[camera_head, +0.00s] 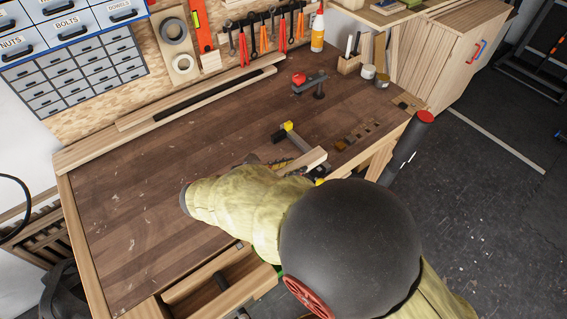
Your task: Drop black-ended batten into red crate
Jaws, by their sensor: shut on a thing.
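My arm, in a pale yellow sleeve with a large dark joint, covers the middle and front of the bench in the head view. My gripper and its fingertips are hidden behind it, so I cannot see what they hold. A short light wooden piece (304,160) shows just past the sleeve, over the bench; its near end is hidden. I cannot tell whether it is the black-ended batten, as no black end shows on it. I do not see a red crate.
The workbench (120,215) is clear at left. A yellow-and-dark tool (288,128) lies near the wooden piece. A red-topped clamp (310,84) stands behind. A long wooden rail with a black strip (200,101) runs along the back. A drawer (215,290) is open in front.

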